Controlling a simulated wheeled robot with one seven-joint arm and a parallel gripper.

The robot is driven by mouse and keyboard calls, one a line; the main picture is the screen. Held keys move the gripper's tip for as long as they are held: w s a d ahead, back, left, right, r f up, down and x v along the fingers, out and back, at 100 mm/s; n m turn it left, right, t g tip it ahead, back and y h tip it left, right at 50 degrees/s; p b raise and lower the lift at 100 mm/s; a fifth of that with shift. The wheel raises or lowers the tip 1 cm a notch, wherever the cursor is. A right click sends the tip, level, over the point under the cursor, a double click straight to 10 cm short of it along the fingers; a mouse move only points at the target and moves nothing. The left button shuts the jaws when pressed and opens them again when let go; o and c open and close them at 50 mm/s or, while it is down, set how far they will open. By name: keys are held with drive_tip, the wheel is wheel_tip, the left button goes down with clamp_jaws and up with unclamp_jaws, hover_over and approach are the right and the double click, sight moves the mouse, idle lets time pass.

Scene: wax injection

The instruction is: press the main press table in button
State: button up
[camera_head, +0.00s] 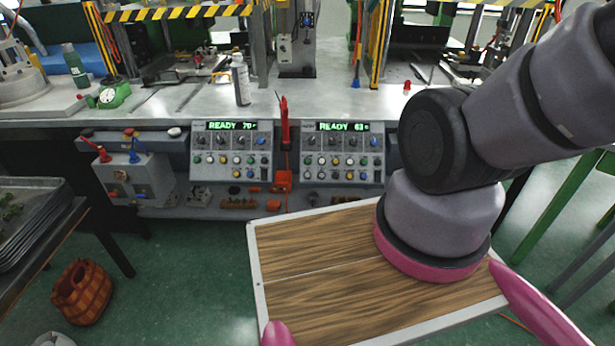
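Two grey control panels stand side by side under the front edge of the metal bench. The left panel (231,152) has a green display (231,125) reading READY and a number. The right panel (342,153) has a similar display (343,127). Each carries rows of knobs and small coloured buttons, some green, yellow, blue, white and black. Labels are too small to read, so I cannot tell which button is the main press table in button. My arm crosses the right side of the view, apart from the panels.
A red tool (284,125) hangs between the panels, above an orange box (283,181). A grey box (133,178) with a red button is left of them. A spray bottle (240,80) stands on the bench (190,100). A barrel-like basket (83,292) sits on the green floor (190,270).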

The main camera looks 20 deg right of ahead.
clamp_jaws()
idle(1.4)
